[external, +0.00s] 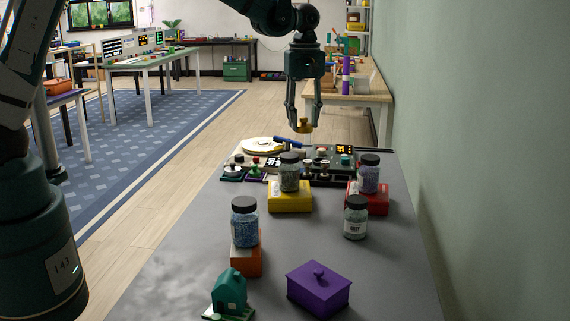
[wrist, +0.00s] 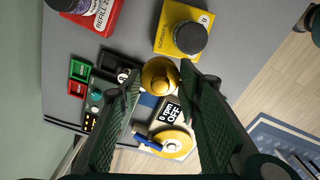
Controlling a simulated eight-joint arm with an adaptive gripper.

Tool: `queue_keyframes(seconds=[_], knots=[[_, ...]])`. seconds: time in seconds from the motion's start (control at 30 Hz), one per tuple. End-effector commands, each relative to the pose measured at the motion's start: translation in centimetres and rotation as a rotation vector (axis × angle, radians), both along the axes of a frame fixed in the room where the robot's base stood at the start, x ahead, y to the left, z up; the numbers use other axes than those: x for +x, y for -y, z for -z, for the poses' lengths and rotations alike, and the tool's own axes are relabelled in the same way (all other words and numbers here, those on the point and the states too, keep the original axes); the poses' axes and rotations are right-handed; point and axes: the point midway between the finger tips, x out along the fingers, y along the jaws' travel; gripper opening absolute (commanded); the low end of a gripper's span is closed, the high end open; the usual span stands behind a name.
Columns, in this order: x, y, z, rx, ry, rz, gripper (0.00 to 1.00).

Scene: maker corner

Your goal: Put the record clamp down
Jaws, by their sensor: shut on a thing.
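The record clamp (external: 302,126) is a small gold, rounded knob. My gripper (external: 304,120) is shut on it and holds it in the air above the far part of the grey table. In the wrist view the clamp (wrist: 159,76) sits between the two fingertips, its underside hidden. The turntable (external: 262,145) has a pale round platter and a blue arm beside it. In the wrist view the turntable (wrist: 174,143) lies beyond the clamp, with a yellow disc at its middle and a dark sign reading "OFF" nearby.
Jars stand on a yellow box (external: 290,198), a red box (external: 373,201) and an orange box (external: 246,258). Another jar (external: 356,218) stands on the table. A purple lidded box (external: 319,288) and a teal house (external: 230,293) are at the near end. A green wall bounds the right.

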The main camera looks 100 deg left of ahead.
Motion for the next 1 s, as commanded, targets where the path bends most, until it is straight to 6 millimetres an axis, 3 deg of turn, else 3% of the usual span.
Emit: queue_keyframes(seconds=[0.5, 1.0], knots=[[9.1, 12.6, 0.0, 0.000, 0.000, 0.004, 0.18], [15.4, 26.1, 0.0, 0.000, 0.000, 0.004, 0.18]])
